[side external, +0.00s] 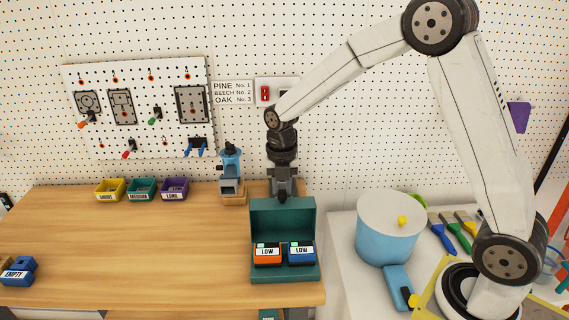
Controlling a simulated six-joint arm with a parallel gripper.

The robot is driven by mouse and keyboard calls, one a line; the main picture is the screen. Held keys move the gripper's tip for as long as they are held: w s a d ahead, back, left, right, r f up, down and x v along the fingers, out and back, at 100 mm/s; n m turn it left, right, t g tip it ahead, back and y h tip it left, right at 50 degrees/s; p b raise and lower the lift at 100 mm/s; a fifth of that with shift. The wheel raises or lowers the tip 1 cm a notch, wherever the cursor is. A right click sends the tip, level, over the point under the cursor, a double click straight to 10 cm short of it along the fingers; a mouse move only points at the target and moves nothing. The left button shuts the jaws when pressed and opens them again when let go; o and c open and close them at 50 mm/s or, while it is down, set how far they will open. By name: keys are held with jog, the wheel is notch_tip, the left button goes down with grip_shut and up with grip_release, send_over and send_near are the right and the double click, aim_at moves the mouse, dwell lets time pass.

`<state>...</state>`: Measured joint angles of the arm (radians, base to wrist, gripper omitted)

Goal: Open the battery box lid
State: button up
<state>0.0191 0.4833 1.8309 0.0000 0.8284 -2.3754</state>
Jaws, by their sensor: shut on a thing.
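The teal battery box (285,278) stands at the right end of the wooden bench. Its lid (283,218) stands raised, about upright, at the back of the box. Two batteries sit in the box: an orange one (267,255) on the left and a blue one (301,253) on the right, both labelled LOW. My gripper (284,194) points down at the middle of the lid's top edge and is shut on the lid there. The lid hides part of the fingertips, so the exact grip is not clear.
A small blue-grey device (231,180) stands just left of my gripper. Yellow, green and purple bins (142,189) line the bench's back. A blue pot (389,235) stands right. The bench middle is clear.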

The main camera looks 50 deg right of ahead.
jog(key=shift+w+d, duration=0.1)
jog(key=shift+w, duration=0.05)
jog(key=shift+w+d+f, duration=0.55)
jog(key=shift+w+d, duration=0.25)
dwell(0.4)
jog(key=o, duration=0.9)
jog(key=shift+r, duration=0.1)
jog(key=shift+r, duration=3.8)
jog(key=shift+s, duration=0.1)
